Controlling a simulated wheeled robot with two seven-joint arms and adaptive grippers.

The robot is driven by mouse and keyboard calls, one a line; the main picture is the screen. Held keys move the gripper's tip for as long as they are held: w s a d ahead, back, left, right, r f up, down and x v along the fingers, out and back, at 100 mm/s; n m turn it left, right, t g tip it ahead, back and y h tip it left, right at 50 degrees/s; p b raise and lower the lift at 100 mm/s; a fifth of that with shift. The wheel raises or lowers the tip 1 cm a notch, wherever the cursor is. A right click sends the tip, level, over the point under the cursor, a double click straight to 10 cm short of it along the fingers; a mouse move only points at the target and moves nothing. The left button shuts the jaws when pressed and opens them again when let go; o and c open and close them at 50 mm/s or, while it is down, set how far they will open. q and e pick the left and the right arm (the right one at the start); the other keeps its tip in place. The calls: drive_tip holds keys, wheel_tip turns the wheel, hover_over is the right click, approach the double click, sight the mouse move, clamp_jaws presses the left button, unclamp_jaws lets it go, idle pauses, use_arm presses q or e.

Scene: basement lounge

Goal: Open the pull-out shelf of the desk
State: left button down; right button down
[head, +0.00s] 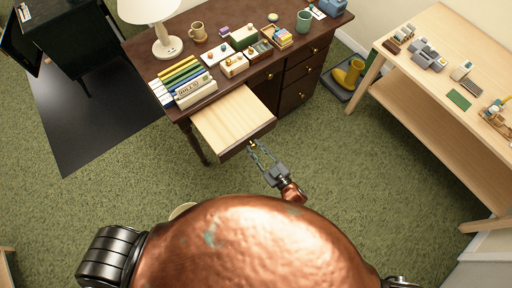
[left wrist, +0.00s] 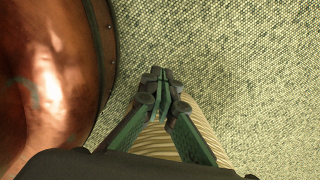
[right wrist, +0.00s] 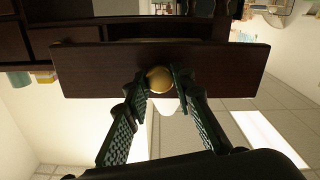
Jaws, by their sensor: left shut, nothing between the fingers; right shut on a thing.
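The dark wooden desk (head: 220,32) stands at the back. Its pull-out shelf (head: 232,115), with a pale wood top and dark front edge, sticks out well beyond the desk front on the left side. In the right wrist view the shelf's dark front (right wrist: 95,72) carries a round brass knob (right wrist: 159,79). My right gripper (head: 255,147) is at the shelf's front edge, its fingers shut on the knob. My left gripper (left wrist: 163,76) is shut and empty above the carpet, beside my copper body; the head view does not show it.
On the desk are a lamp (head: 167,40), books (head: 177,80), a mug (head: 198,31) and small boxes. A pale workbench (head: 425,105) stands at right, with yellow boots (head: 348,75) beyond it. A striped pale object (left wrist: 207,137) lies below my left gripper. Carpet before the desk is clear.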

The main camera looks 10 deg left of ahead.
drive_tip(key=c, duration=1.6)
unclamp_jaws()
drive_tip(key=shift+d, duration=0.1)
drive_tip(key=v, duration=1.2)
